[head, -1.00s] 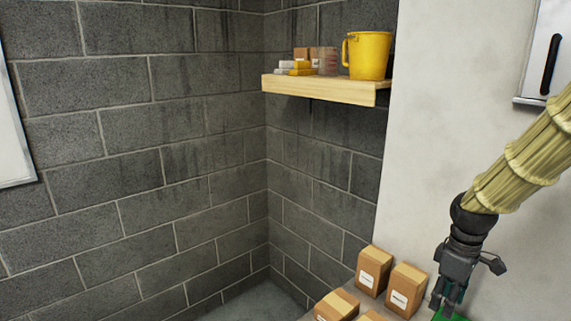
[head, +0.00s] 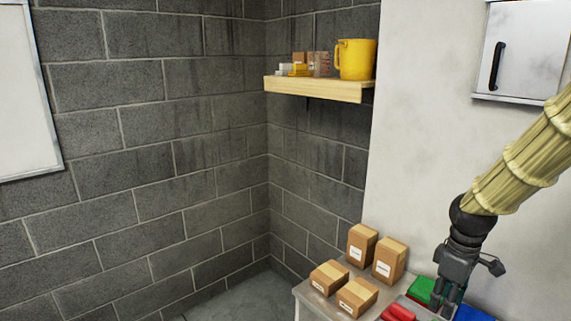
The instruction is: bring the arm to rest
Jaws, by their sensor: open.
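My arm (head: 530,155) comes in from the right edge in a tan ribbed sleeve and reaches down to the left. My gripper (head: 447,306) hangs at its end, fingers pointing down, in front of or over the green pad (head: 423,290). The fingers are small and dark, and I see nothing held between them. I cannot tell whether they touch anything below.
A table (head: 311,300) at the lower right holds several cardboard boxes (head: 362,245), a red pad (head: 398,313) and a blue pad (head: 474,313). A wooden shelf (head: 315,88) with a yellow bucket (head: 356,60) is on the back wall. A white cabinet (head: 512,50) hangs upper right.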

